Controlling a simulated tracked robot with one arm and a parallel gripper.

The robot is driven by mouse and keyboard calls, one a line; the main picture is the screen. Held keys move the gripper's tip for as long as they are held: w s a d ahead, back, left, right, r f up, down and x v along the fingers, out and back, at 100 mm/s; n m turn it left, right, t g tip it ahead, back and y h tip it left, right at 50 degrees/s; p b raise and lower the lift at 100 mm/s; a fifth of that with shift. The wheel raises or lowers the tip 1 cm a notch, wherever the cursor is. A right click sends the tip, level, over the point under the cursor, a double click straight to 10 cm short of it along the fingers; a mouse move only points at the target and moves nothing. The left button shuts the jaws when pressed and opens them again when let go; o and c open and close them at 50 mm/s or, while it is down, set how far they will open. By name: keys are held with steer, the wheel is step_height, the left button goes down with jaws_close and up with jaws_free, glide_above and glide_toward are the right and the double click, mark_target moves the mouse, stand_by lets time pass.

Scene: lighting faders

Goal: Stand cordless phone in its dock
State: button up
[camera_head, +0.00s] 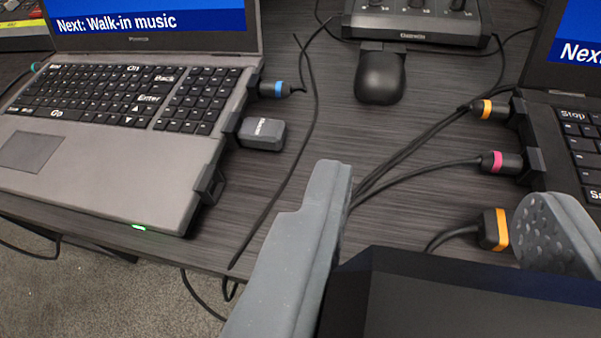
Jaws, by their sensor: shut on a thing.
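My gripper (435,195) reaches in from the bottom with its two grey fingers apart, shut on a dark box-shaped thing (460,305). This thing fills the lower right foreground, runs off the bottom edge and hides the lower part of the right finger. It has a flat black face and a dark blue far edge. Only part of it shows, so I cannot tell for certain that it is the cordless phone. I cannot make out a phone dock in this view.
A laptop (30,153) stands left, with a grey plug-in block (262,133) at its side. Another laptop (578,125) stands right, with banded plugs (503,162). A fader console (420,22) and a rounded black thing (380,77) lie behind. Cables cross the dark tabletop (330,130).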

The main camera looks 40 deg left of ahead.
steer(key=shift+s+a, duration=0.1)
steer(key=shift+a, duration=0.2)
steer(key=shift+w+a+r+p, duration=0.1)
steer(key=shift+w+p, duration=0.1)
steer(key=shift+p, duration=0.2)
steer(key=a+r+b+x, duration=0.1)
steer(key=x, duration=1.5)
steer(key=shift+w+b, duration=0.15)
steer(key=shift+b, duration=0.2)
steer(key=shift+a, duration=0.1)
steer(key=o, duration=1.3)
steer(key=shift+f, duration=0.1)
